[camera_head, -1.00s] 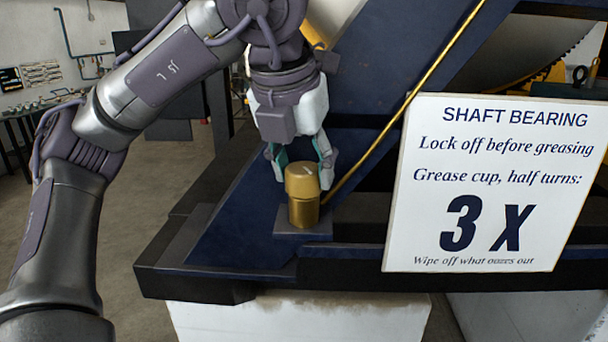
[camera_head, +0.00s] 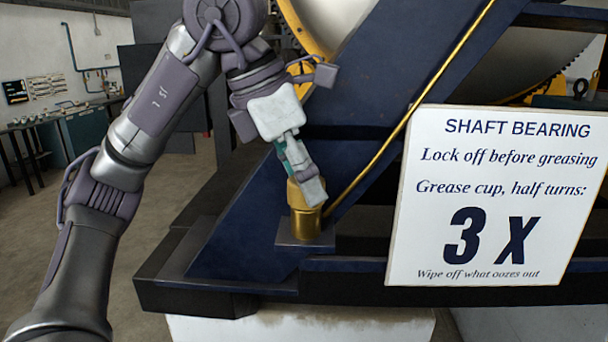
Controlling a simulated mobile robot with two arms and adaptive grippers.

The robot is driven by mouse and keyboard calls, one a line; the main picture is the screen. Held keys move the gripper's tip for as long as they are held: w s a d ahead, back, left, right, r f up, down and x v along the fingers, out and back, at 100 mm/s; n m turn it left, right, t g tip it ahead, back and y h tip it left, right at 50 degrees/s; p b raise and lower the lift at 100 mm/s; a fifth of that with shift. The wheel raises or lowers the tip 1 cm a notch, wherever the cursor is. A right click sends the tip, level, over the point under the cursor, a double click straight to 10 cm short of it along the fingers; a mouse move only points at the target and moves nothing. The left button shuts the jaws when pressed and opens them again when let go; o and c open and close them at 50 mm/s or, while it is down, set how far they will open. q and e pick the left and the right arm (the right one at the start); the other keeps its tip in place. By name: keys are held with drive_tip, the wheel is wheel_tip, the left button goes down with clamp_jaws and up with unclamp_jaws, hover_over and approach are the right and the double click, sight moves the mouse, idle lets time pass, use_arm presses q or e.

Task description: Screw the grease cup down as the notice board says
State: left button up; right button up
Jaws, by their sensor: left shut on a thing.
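The brass grease cup (camera_head: 304,222) stands upright on a small blue pad (camera_head: 290,240) on the dark blue frame. My left gripper (camera_head: 305,184) comes down from above and is shut on the grease cup's cap, its fingers hiding much of the top. A white notice board (camera_head: 490,195) to the right reads "SHAFT BEARING", "Lock off before greasing", "Grease cup, half turns: 3 X" and "Wipe off what oozes out". My right gripper is not in view.
A thin brass pipe (camera_head: 410,110) rises diagonally from beside the cup. Blue frame beams (camera_head: 240,235) surround it, with a large wheel (camera_head: 345,22) behind. A workbench (camera_head: 60,118) stands at the far left. Floor at the left is clear.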

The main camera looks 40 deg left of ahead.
use_arm(q)
drive_tip(key=shift+r+m, duration=0.1)
drive_tip(key=shift+m, duration=0.5)
drive_tip(key=o, duration=0.9)
